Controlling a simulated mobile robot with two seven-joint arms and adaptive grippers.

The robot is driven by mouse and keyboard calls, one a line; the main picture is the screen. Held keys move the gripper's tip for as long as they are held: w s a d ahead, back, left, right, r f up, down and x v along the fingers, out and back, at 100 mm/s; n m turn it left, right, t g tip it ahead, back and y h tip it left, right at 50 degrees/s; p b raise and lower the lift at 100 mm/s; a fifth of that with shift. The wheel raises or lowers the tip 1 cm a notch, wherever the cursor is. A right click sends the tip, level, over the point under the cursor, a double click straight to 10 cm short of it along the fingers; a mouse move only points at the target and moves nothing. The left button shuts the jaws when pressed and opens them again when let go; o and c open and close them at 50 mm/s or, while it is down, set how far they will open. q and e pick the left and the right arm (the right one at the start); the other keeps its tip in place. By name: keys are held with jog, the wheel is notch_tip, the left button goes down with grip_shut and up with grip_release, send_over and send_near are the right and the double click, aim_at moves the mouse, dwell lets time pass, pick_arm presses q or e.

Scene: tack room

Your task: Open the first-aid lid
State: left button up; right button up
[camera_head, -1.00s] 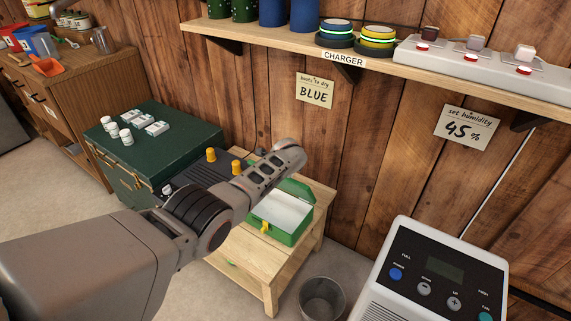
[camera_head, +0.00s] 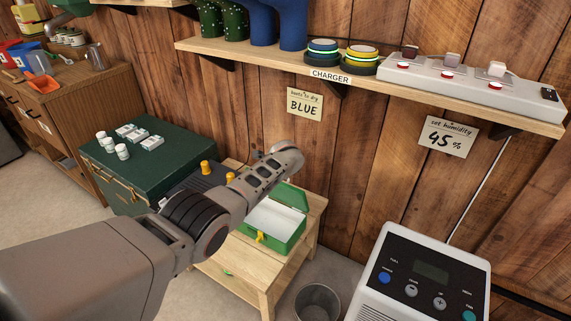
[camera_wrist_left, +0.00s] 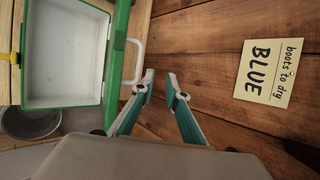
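The green first-aid box (camera_head: 292,240) stands on a small wooden table, its pale inside showing. Its lid (camera_head: 291,196) is raised at the back, partly hidden behind my left arm. A yellow latch (camera_head: 260,238) is on the box front. In the left wrist view the open box (camera_wrist_left: 108,88) is at left, with the lid (camera_wrist_left: 121,48) nearly edge-on and its white handle (camera_wrist_left: 139,62). My left gripper (camera_wrist_left: 160,82) is open and empty, its fingertips just beside the handle; contact cannot be told. My arm hides it in the head view. My right gripper is not in view.
The wooden table (camera_head: 250,283) stands against the plank wall. A dark green chest (camera_head: 130,175) with small white containers is at left. A wire bin (camera_head: 317,303) and a control unit (camera_head: 405,250) are at right. A shelf (camera_head: 400,85) runs above.

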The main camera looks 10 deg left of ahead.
pick_arm(q)
jog(key=shift+s+d, duration=0.1)
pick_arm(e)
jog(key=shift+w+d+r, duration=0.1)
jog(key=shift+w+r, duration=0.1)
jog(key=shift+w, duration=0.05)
pick_arm(q)
jog(key=shift+s+d+r, duration=0.1)
jog(key=shift+s+r, duration=0.15)
jog(key=shift+r, duration=0.05)
jog(key=shift+v, duration=0.75)
jog(key=v, duration=0.9)
jog(key=shift+s+r, duration=0.2)
jog(key=shift+r, duration=0.05)
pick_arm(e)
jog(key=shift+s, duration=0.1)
